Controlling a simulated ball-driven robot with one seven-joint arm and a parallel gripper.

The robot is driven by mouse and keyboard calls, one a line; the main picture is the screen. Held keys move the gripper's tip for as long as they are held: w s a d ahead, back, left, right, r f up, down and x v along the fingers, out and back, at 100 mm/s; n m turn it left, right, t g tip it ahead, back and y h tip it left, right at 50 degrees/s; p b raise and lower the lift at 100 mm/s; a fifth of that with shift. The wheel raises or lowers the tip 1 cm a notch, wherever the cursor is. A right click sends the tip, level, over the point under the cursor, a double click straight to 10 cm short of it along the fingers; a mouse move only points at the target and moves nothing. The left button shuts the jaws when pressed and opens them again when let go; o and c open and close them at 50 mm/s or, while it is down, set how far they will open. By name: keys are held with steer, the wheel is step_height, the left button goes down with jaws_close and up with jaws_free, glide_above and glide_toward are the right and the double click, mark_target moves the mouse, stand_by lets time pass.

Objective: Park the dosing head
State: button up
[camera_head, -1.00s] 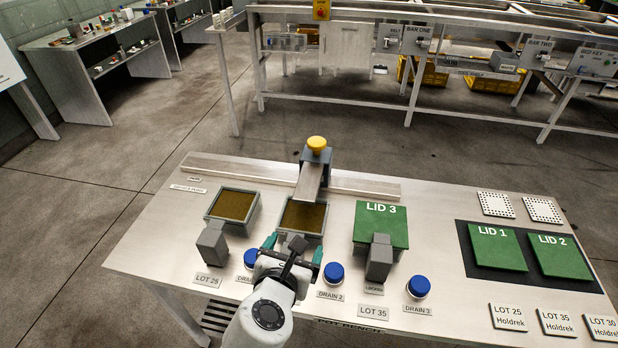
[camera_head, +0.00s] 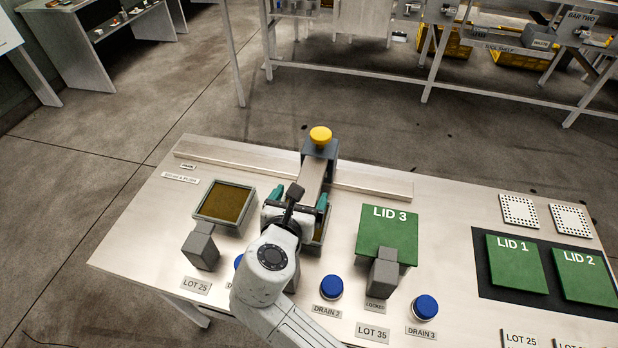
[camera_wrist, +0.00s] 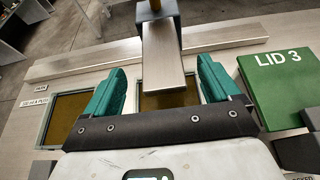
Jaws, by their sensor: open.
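The dosing head (camera_head: 318,158) is a grey block with a yellow knob (camera_head: 320,135) on top. It sits on the long metal rail (camera_head: 372,181) at the back of the bench, and its flat arm (camera_head: 311,182) reaches forward over the middle pot. In the wrist view the dosing head's arm (camera_wrist: 163,57) lies ahead between my fingers. My gripper (camera_head: 296,208) is open and empty over the middle pot, its teal fingers spread and apart from the head. The middle pot's brown fill (camera_wrist: 165,101) is partly hidden by my gripper. A small PARK label (camera_head: 188,167) is at the rail's left end.
The left pot (camera_head: 224,204) is open with brown fill. The right pot carries green LID 3 (camera_head: 387,232) with a grey block before it. Blue drain knobs (camera_head: 331,287) line the front. LID 1 (camera_head: 516,262) and LID 2 (camera_head: 584,274) lie at right. The rail left of the head is clear.

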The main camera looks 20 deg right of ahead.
mark_target(310, 179)
steer(key=x, duration=0.7)
steer(key=shift+w+d+f, duration=0.2)
steer(key=shift+w+d, duration=0.05)
steer(key=shift+w, duration=0.05)
